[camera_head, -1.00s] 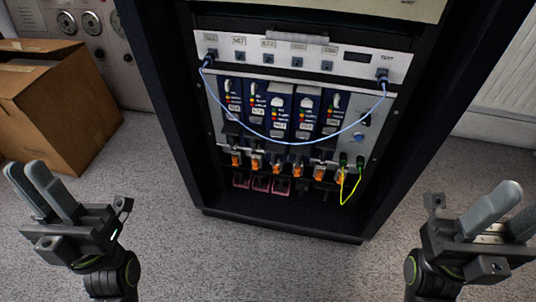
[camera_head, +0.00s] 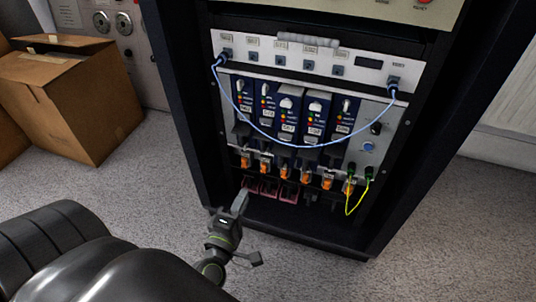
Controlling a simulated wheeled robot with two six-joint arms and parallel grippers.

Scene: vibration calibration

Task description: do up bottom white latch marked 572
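A row of several blue modules (camera_head: 287,118) sits in the rack, with white latches at the top, such as this one (camera_head: 290,102). Small white label plates lie on the modules; their numbers are too small to read, so I cannot tell which is 572. Grey and dark latch parts (camera_head: 285,138) show at the module bottoms, partly behind a blue cable. My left gripper (camera_head: 241,201) is low in front of the cabinet, below and left of the modules, apart from them. It shows nearly edge-on, so its opening is unclear. My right gripper is out of view.
A light blue cable (camera_head: 305,145) hangs in a loop across the modules. Orange connectors (camera_head: 285,172) and a yellow-green cable (camera_head: 350,208) are below. The dark cabinet frame (camera_head: 188,100) stands at the sides. A cardboard box (camera_head: 85,110) is at left.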

